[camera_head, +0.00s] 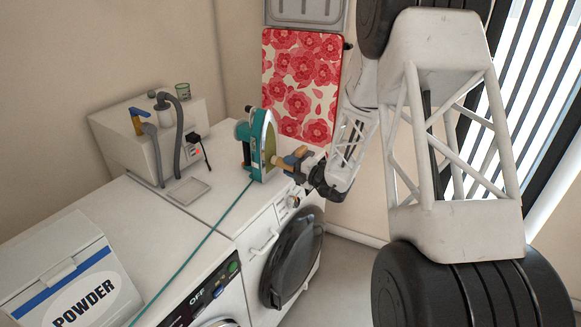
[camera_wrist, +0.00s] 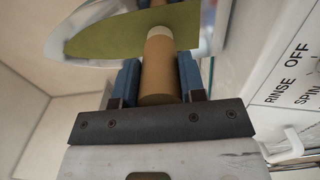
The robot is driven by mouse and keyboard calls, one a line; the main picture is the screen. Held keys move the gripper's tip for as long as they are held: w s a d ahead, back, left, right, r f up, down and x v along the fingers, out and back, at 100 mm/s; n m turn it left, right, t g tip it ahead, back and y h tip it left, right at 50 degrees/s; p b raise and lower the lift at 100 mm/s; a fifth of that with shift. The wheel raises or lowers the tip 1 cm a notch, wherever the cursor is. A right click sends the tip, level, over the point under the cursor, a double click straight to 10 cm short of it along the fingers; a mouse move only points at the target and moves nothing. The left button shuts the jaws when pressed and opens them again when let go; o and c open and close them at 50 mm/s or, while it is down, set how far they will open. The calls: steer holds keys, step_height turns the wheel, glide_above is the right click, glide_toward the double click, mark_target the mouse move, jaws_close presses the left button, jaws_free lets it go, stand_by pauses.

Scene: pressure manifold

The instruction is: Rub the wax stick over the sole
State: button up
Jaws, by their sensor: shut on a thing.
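The iron (camera_head: 256,143) stands on its heel on the machine top, teal with its sole turned toward my gripper. Its sole (camera_wrist: 125,33) shows olive with a shiny metal rim at the top of the wrist view. The wax stick (camera_wrist: 160,70) is tan with a pale tip, and it also shows in the head view (camera_head: 280,161). My gripper (camera_head: 297,160) is shut on the wax stick, with a blue finger on either side in the wrist view (camera_wrist: 160,82). The stick's pale tip is at the sole's lower edge and appears to touch it; any small gap cannot be told.
A teal cord (camera_head: 205,240) runs from the iron across the machine tops. A white box with grey hoses (camera_head: 150,140) stands behind at the left. A POWDER box (camera_head: 75,285) is at the front left. A red floral ironing board (camera_head: 300,85) leans on the wall behind.

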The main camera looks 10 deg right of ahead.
steer(key=shift+w+a, duration=0.35)
steer(key=shift+w, duration=0.05)
stand_by(0.7)
steer(key=shift+r, duration=0.1)
steer(key=shift+s+r, duration=0.1)
steer(key=shift+r, duration=1.3)
steer(key=shift+r, duration=0.15)
steer(key=shift+r, duration=1.35)
steer(key=shift+r, duration=0.15)
steer(key=shift+r, duration=1.35)
steer(key=shift+f, duration=0.15)
